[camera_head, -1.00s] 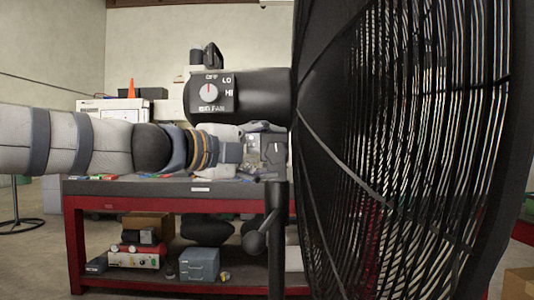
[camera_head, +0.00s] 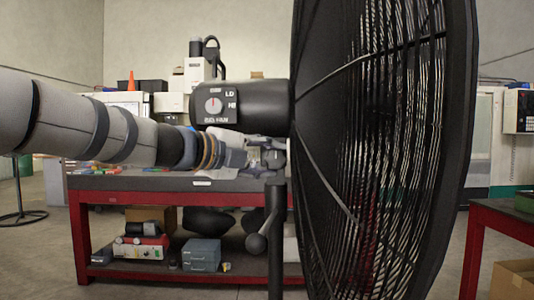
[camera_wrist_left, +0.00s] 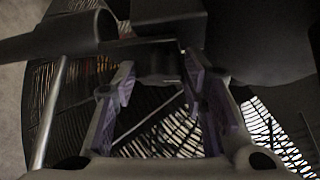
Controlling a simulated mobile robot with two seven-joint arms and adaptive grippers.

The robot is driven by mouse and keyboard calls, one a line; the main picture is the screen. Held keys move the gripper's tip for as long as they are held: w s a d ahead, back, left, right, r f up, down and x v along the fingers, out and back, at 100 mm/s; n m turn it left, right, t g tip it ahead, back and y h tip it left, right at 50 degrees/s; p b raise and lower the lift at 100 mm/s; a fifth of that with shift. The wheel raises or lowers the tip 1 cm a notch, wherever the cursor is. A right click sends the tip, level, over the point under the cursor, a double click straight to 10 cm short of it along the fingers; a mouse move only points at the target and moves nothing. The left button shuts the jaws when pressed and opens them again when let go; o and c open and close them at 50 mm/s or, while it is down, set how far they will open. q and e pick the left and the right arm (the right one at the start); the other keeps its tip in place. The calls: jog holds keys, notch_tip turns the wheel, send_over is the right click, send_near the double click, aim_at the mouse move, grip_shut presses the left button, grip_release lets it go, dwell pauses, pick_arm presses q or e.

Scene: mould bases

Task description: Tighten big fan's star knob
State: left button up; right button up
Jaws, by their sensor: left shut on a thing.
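The big fan (camera_head: 385,150) fills the right half of the head view, its black cage seen edge-on. Its motor housing (camera_head: 262,106) carries a speed-dial panel (camera_head: 213,105) and sits above a dark upright pole (camera_head: 276,230). My left arm reaches in from the left, and my left gripper (camera_head: 268,156) is just below the housing, near the pole top. In the left wrist view my gripper's purple-padded fingers (camera_wrist_left: 160,85) are shut on a dark part (camera_wrist_left: 158,62) beneath the housing, seemingly the star knob. Its star shape cannot be made out. My right gripper is not in view.
A red-framed workbench (camera_head: 150,184) with clutter stands behind the fan. A black ball-ended lever (camera_head: 256,243) sticks out from the pole. Another red table (camera_head: 500,210) stands at the right, with a cardboard box (camera_head: 515,280) below. Open floor shows at the left.

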pick_arm(q)
jog(key=o, duration=1.2)
jog(key=shift+c, duration=0.2)
jog(key=v, duration=1.2)
jog(key=shift+f, duration=0.15)
